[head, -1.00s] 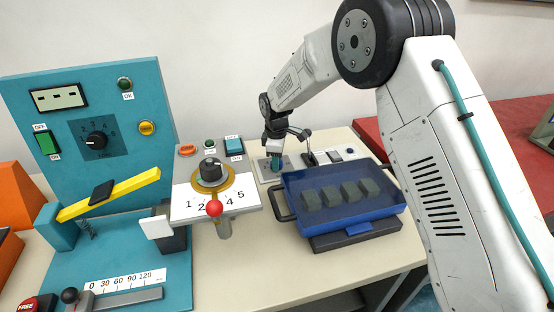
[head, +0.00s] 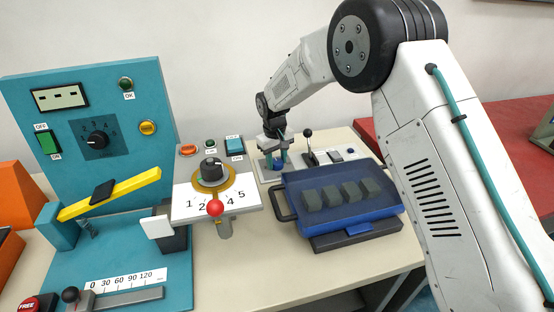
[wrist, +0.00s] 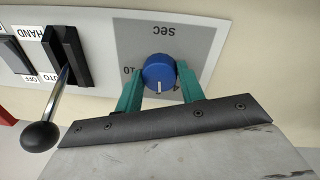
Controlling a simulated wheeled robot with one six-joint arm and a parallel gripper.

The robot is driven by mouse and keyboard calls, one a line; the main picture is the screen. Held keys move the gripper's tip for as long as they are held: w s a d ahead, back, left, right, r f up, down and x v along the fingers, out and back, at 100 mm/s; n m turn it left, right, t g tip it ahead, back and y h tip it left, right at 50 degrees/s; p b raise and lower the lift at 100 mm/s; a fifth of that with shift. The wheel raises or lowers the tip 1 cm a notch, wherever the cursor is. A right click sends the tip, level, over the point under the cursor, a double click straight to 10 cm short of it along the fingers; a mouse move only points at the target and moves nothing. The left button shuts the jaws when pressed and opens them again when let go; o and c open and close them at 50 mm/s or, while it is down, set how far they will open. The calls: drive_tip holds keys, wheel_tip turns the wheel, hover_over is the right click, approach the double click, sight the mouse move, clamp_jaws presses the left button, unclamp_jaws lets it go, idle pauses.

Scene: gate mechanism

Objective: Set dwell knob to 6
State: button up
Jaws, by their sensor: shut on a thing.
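The blue round knob (wrist: 158,70) sits on a grey plate (wrist: 205,35) marked "sec", which reads upside down in the wrist view. My gripper (wrist: 157,85) has its two teal fingers on either side of the knob and is shut on it. The knob's white pointer line points down in the wrist view, towards my gripper's body. A "10" shows by the left finger; the other scale numbers are hidden or not legible. In the head view my gripper (head: 276,160) is over the plate behind the blue tray.
The blue tray (head: 345,222) with several dark blocks is in front. A numbered dial with a red-ball lever (head: 215,208) is to the left.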

sight(276, 161)
drive_tip(key=shift+w+m, duration=0.1)
drive_tip(key=shift+m, duration=0.6)
drive_tip(key=shift+r, duration=0.1)
drive_tip(key=o, duration=1)
drive_tip(key=shift+c, duration=0.2)
drive_tip(key=shift+a+r, duration=0.15)
drive_tip(key=shift+r, duration=3.7)
